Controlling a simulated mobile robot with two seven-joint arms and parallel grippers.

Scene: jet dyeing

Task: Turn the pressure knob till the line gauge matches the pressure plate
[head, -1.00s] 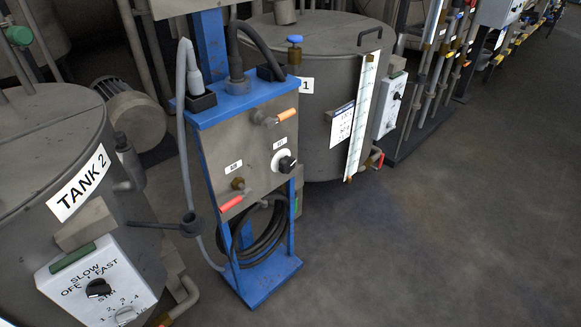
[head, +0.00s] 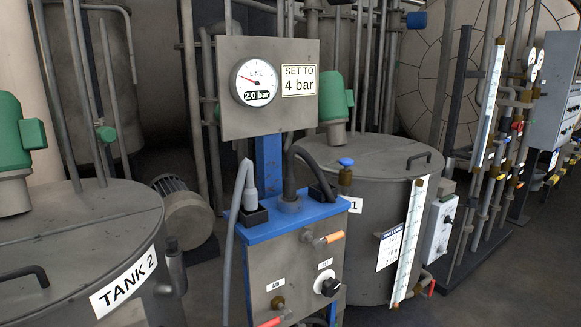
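The line gauge (head: 257,82) is a round white dial with a red needle, on a grey panel above the blue stand. Its display reads 2.0 bar. The pressure plate (head: 298,80) beside it reads "SET TO 4 bar". Lower on the stand's grey front box is a black round knob (head: 329,287) on a white base, under a small label too small to read surely. Neither of my grippers shows in the head view.
Tank 2 (head: 95,240) stands at the left and another tank (head: 375,215) at the right of the stand. An orange-handled valve (head: 329,238) and a red-handled valve (head: 272,321) stick out from the box. A grey hose (head: 237,205) hangs at its left.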

